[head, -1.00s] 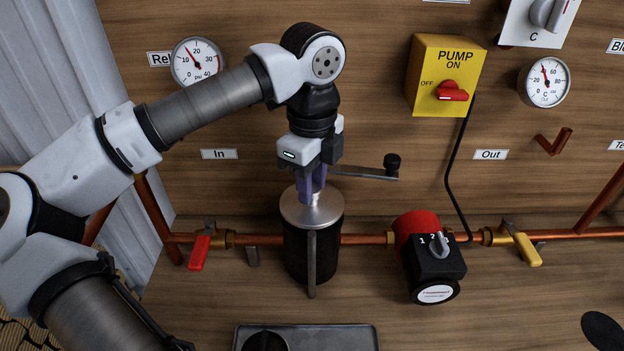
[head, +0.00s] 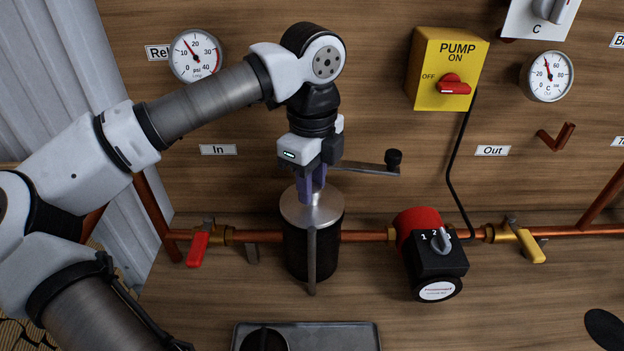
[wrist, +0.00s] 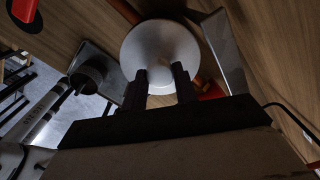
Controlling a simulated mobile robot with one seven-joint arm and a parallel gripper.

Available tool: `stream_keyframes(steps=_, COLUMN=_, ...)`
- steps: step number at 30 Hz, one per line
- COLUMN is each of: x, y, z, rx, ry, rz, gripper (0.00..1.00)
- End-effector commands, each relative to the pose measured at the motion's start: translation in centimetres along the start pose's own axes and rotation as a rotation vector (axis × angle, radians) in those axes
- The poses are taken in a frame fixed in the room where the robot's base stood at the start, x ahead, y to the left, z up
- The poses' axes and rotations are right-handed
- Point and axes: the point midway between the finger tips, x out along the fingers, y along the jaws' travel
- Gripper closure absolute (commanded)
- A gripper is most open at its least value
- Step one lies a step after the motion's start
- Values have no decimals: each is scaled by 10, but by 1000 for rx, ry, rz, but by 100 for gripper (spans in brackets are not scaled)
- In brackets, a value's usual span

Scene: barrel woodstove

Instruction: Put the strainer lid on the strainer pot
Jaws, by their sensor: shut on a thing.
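The strainer pot (head: 296,250) is a dark cylinder on the copper pipe line, with a grey vertical bar in front of it. The round silver strainer lid (head: 300,208) sits over its top and looks level, with no clear gap showing. My gripper (head: 312,196) points down from above and is shut on the lid's central knob. In the wrist view the lid (wrist: 160,45) is a pale disc just beyond my fingertips (wrist: 160,72). The knob is mostly hidden by the fingers. I cannot tell whether the lid is fully seated.
A lever arm with a black knob (head: 394,157) extends right, close behind my gripper. The red pump (head: 428,255) is right of the pot; a red-handled valve (head: 198,250) is left. A grey tray (head: 340,335) with a dark round container (head: 263,340) lies in front.

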Motion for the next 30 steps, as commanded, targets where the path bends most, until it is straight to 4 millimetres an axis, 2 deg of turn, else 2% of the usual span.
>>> stream_keyframes(steps=14, x=10, y=0, z=0, rx=-1, ry=0, rz=0, gripper=100)
stream_keyframes(steps=27, x=10, y=0, z=0, rx=0, ry=0, rz=0, gripper=100)
stream_keyframes(steps=28, x=10, y=0, z=0, rx=0, ry=0, rz=0, gripper=67)
stream_keyframes(steps=30, x=10, y=0, z=0, rx=0, ry=0, rz=0, gripper=58)
